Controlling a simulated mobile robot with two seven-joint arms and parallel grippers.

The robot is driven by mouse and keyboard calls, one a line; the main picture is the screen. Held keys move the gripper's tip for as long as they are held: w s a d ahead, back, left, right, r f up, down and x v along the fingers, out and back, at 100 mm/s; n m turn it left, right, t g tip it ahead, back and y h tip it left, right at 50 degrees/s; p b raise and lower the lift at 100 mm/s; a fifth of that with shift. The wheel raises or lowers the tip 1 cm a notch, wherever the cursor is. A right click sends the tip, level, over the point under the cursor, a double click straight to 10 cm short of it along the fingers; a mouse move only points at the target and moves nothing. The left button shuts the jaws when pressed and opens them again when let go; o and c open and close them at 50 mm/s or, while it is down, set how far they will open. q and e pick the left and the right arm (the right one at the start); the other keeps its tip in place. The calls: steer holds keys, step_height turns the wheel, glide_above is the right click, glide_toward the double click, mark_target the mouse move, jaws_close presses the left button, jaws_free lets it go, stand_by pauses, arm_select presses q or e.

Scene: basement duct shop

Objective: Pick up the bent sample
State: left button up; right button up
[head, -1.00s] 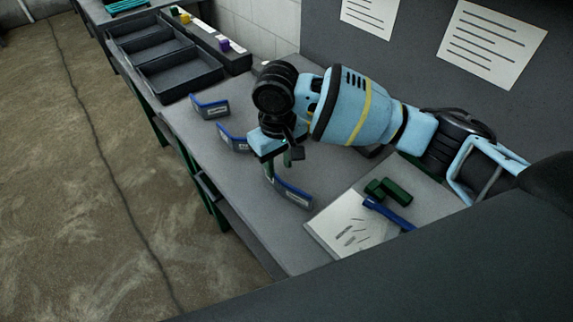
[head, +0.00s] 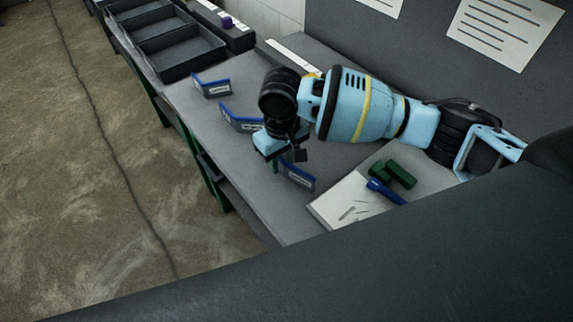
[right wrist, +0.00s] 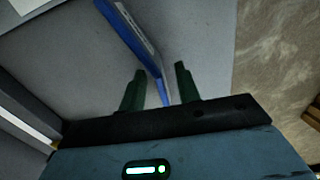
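Three bent samples with blue top edges and pale labels stand on the grey bench in the head view: a far one (head: 212,87), a middle one (head: 240,121) and a near one (head: 298,176). My right gripper (head: 291,156) is just above the near one and hides part of it. In the right wrist view, my right gripper (right wrist: 160,70) is open, its green fingers apart. A blue-edged sample (right wrist: 135,38) runs down into the gap between them. Contact with either finger cannot be made out. My left gripper is not in view.
A white sheet (head: 335,207) lies at the bench's near end, with green blocks (head: 400,174) and a blue tool (head: 385,191) by it. Dark open trays (head: 180,52) stand at the far end. A wall with posted sheets (head: 505,28) rises behind my right arm.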

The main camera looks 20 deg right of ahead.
step_height(320, 180, down, 2)
jaws_close()
stand_by(0.3)
steer(key=shift+r, duration=0.1)
